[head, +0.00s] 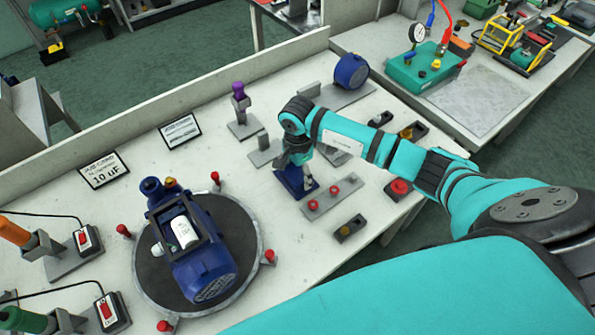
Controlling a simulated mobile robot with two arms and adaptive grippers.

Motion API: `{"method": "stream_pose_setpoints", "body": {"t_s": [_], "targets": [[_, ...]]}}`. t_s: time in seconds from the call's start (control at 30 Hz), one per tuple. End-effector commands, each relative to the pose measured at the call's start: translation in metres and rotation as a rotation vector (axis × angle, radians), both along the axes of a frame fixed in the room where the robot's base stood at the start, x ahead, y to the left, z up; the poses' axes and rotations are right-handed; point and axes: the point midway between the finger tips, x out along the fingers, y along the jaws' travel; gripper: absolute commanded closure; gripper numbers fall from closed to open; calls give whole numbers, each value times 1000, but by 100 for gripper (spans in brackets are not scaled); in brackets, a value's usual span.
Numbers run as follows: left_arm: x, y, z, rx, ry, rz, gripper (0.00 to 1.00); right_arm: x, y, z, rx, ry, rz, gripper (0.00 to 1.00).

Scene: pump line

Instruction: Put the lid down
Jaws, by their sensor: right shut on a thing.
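A dark blue lid (289,183) is under my right gripper (307,180), which is shut on it. The lid is at the table surface or just above it; I cannot tell whether it touches. The wrist and fingers hide part of it. A blue pump motor (203,270) sits on a round dark turntable (150,281) at the left. Its box on top is open, with a white cylinder (184,232) inside. My left gripper is not in view.
A grey rail with red buttons (331,197) lies right of the lid. Signs (104,170) stand at the back left. Bare table (275,222) lies between turntable and rail.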

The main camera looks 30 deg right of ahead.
Motion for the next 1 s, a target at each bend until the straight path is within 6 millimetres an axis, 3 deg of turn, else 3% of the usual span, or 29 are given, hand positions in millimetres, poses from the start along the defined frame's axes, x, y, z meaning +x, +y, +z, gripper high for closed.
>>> {"method": "stream_pose_setpoints", "body": {"t_s": [0.1, 0.13, 0.3, 0.67, 0.77, 1.0], "targets": [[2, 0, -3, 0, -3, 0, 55, 0, 0, -3, 0, -1, 0, 64], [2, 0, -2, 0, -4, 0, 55, 0, 0, -2, 0, -1, 0, 23], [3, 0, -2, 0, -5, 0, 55, 0, 0, -2, 0, 0, 0, 1], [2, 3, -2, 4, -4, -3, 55, 1, 0, 3, 0, -1, 0, 0], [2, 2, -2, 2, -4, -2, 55, 2, -1, 15, 0, -4, -1, 0], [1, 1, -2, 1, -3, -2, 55, 1, -1, 66, -1, -5, 2, 0]]}}
